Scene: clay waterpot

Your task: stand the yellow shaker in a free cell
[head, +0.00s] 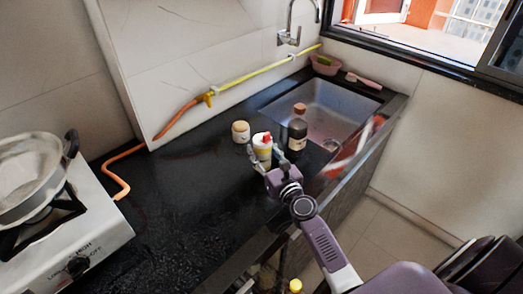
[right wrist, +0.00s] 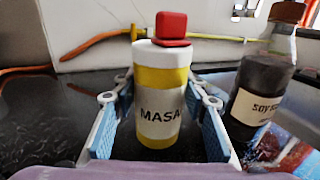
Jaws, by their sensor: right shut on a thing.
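The yellow shaker (head: 262,150) has a white lid with a red cap and a label reading "MASA". It stands upright over the black counter, left of the dark bottle. In the right wrist view the shaker (right wrist: 160,88) is between the blue pads of my right gripper (right wrist: 160,135), which is shut on it. My right gripper (head: 262,160) also shows in the head view, reaching in from the lower right. I cannot tell whether the shaker's base touches the counter. My left gripper is not in view. No container with cells can be made out clearly.
A dark soy bottle (head: 297,136) stands close right of the shaker, also in the right wrist view (right wrist: 262,85). A pale jar (head: 241,132) stands behind left. The sink (head: 330,108) lies beyond, the stove (head: 90,240) at left. A yellow-topped thing (head: 295,285) shows below the counter edge.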

